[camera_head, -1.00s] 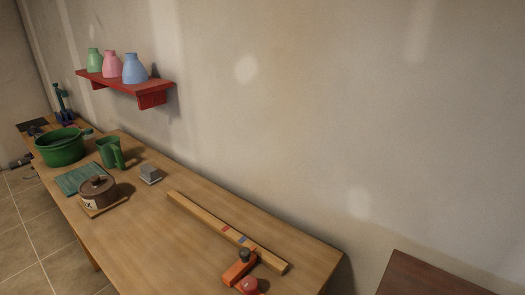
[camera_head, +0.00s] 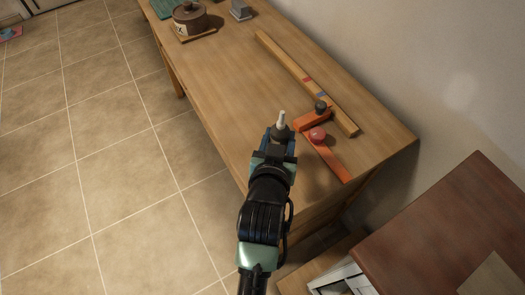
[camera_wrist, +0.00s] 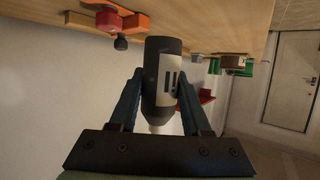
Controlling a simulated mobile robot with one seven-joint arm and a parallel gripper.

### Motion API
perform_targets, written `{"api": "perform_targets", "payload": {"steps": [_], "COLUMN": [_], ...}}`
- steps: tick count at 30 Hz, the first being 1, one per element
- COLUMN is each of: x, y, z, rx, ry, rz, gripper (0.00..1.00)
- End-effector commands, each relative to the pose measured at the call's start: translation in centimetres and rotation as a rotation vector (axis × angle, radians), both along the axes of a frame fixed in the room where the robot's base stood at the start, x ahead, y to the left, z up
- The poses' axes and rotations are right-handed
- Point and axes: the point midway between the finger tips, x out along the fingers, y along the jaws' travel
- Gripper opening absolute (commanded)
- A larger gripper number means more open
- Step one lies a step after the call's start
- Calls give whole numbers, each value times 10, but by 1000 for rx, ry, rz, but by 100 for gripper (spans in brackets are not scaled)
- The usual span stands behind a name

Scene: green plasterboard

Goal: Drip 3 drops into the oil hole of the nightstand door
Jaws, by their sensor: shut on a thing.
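My gripper (camera_head: 274,154) is shut on a dark bottle (camera_head: 281,132) with a pale nozzle, near the workbench's front edge. In the wrist view, the bottle (camera_wrist: 163,75) shows a white label with dark bars and sits between the two fingers of my gripper (camera_wrist: 162,92). That view looks upside down; the nozzle points toward its bottom, so the bottle seems about upright. A cabinet with a red-brown top (camera_head: 425,215), likely the nightstand, stands at the lower right. White and wooden parts (camera_head: 340,282) show below its top. I see no oil hole.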

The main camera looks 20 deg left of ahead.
Motion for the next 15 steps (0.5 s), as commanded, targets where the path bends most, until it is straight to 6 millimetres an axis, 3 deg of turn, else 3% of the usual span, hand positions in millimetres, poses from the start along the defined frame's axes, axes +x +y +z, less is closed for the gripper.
{"api": "perform_targets", "payload": {"steps": [1,6,15], "x": [8,18,20], "y": [15,43,50], "z": [9,26,31], "rx": [0,-7,-11], "ry": [-8,-5,-2], "rz": [27,77,91], "gripper": [0,0,0]}}
